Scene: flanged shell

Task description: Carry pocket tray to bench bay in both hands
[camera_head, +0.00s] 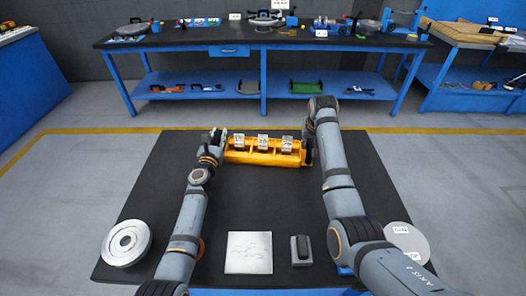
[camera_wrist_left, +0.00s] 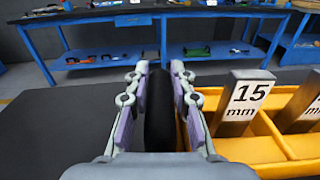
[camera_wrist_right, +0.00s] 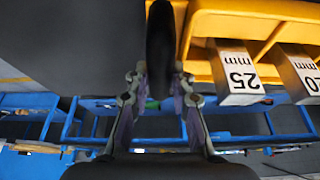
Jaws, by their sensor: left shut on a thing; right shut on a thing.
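The yellow pocket tray (camera_head: 265,158) is near the far edge of the dark table, with number-labelled blocks in its pockets. My left gripper (camera_head: 221,140) is at its left end, and my right gripper (camera_head: 308,150) is at its right end. In the left wrist view, my left gripper (camera_wrist_left: 158,80) is shut on a black handle (camera_wrist_left: 159,115) beside the tray (camera_wrist_left: 255,148). In the right wrist view, my right gripper (camera_wrist_right: 157,78) is shut on the other black handle (camera_wrist_right: 160,40). The tray looks level; I cannot tell whether it touches the table.
On the dark table (camera_head: 160,215) are a round flanged part (camera_head: 127,243), a square plate (camera_head: 249,253), a small grey-black block (camera_head: 301,250) and a disc (camera_head: 408,242). A blue-framed bench (camera_head: 262,52) with tools stands across a clear floor strip. Another bench (camera_head: 470,72) is at the right.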

